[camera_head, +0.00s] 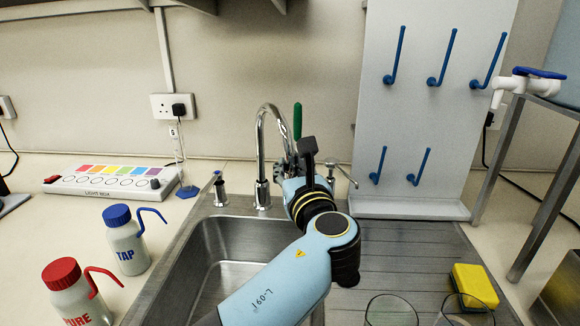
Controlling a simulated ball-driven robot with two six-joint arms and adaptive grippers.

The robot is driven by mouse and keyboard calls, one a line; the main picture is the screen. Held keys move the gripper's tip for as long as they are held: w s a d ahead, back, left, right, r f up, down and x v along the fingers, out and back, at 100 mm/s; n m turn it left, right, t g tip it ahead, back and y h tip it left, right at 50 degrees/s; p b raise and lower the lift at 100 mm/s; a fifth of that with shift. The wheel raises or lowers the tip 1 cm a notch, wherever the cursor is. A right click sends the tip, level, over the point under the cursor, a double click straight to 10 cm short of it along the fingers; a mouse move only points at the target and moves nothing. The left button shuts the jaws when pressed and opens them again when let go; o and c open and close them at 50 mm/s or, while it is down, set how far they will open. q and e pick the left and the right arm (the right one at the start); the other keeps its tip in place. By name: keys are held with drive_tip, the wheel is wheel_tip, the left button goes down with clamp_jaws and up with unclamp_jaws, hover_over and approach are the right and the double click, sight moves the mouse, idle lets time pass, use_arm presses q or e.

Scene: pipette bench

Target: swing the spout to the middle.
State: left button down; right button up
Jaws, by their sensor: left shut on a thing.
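The chrome gooseneck spout (268,110) rises from its base behind the sink and arches over to the right, its end pointing down. My left gripper (299,158) is at the spout's downward end, right of its base, and shut on it. The wrist and fingers hide the spout's tip. The steel sink (215,250) lies in front, with the spout's end toward its right side. My right gripper is not in view.
A green upright handle (297,120) stands just behind my gripper. Small taps (219,188) flank the spout. A blue-capped bottle (125,240) and a red-capped bottle (75,293) stand left. A peg board (415,130) and yellow sponge (473,284) are right.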

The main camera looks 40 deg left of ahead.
use_arm(q)
drive_tip(key=s+a+m+t+h+p, duration=0.3)
drive_tip(key=s+a+m+t+h, duration=0.2)
drive_tip(key=s+m+t+h, duration=0.1)
drive_tip(key=shift+s+f+h+p, duration=0.25)
drive_tip(key=shift+s+h+p, duration=0.15)
drive_tip(key=shift+s, duration=0.3)
drive_tip(key=c, duration=1.2)
unclamp_jaws()
drive_tip(key=shift+s+d+r+t, duration=0.15)
drive_tip(key=shift+s+r+t, duration=0.05)
drive_tip(key=shift+t, duration=0.1)
drive_tip(key=shift+w, duration=0.15)
drive_tip(key=v, duration=1.2)
